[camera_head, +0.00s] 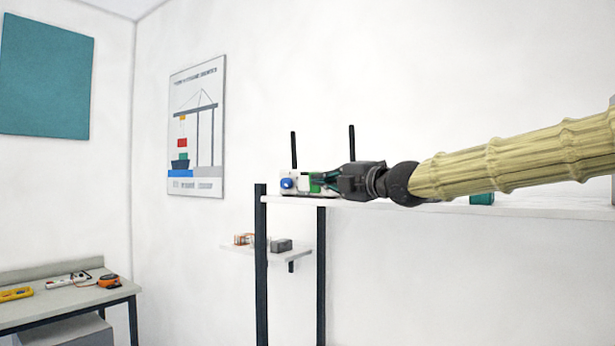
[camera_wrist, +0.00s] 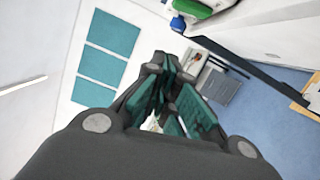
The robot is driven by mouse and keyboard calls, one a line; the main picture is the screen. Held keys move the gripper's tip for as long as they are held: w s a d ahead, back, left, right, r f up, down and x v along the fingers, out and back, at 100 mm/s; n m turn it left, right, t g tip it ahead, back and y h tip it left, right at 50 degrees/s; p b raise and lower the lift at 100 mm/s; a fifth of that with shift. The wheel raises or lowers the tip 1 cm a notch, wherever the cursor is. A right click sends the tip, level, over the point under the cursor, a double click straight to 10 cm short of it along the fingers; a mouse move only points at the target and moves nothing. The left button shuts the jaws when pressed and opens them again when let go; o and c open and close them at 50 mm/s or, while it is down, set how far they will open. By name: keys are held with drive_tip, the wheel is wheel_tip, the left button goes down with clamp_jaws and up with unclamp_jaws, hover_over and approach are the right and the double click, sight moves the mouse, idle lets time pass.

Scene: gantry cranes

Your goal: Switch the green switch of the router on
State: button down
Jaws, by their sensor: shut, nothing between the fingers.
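The router (camera_head: 300,184) is a small white box with two black antennas on the left end of a white shelf. A green part, likely the green switch (camera_head: 315,183), shows on its front, just left of my gripper (camera_head: 328,180). A blue round knob (camera_head: 287,183) sits on its left. In the wrist view the green switch (camera_wrist: 195,7) and the blue knob (camera_wrist: 178,24) are at the top edge. My gripper (camera_wrist: 163,80) is shut and empty, close to the green part. I cannot tell whether it touches it, or which way the switch is set.
The white shelf (camera_head: 400,206) stands on dark posts (camera_head: 261,265). A teal object (camera_head: 482,198) lies farther right on it. A small lower shelf (camera_head: 265,253) holds several small boxes. A workbench (camera_head: 75,300) with tools stands at the left. The space left of the router is clear.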

sight(308, 175)
drive_tip(key=shift+w+a+r, duration=0.1)
idle(0.3)
drive_tip(key=w+a+p, duration=0.1)
drive_tip(key=w+p, duration=0.1)
drive_tip(key=w, duration=0.1)
drive_tip(key=w+a+p, duration=0.1)
drive_tip(key=w+p, duration=0.1)
drive_tip(key=w, duration=0.2)
drive_tip(key=w+a+r+p, duration=0.1)
drive_tip(key=w+a+p, duration=0.1)
drive_tip(key=w, duration=0.1)
drive_tip(key=shift+w+p, duration=0.35)
drive_tip(key=shift+d, duration=0.1)
